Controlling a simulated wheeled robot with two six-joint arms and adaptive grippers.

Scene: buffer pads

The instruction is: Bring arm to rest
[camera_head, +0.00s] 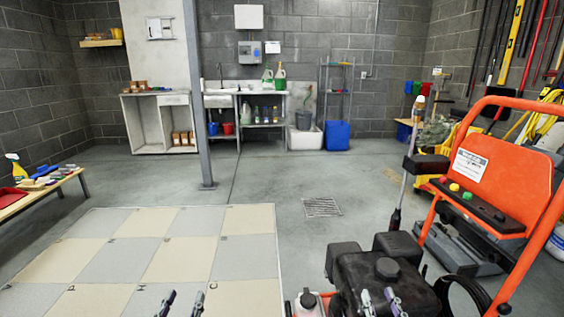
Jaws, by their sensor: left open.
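My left gripper (182,300) shows at the bottom edge, left of the middle. Its two fingertips stand apart with nothing between them, over the checkered tile floor panel (180,261). My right gripper (379,300) shows at the bottom edge, right of the middle. Its fingertips are also apart, in front of the black engine part of an orange machine (505,178); I see nothing held in it. The rest of both arms is out of view.
A bench (40,190) with bottles and pads stands at the left. A grey post (199,100) rises beyond the panel. A sink and shelves (250,90) line the back wall. The concrete floor around the drain (322,207) is clear.

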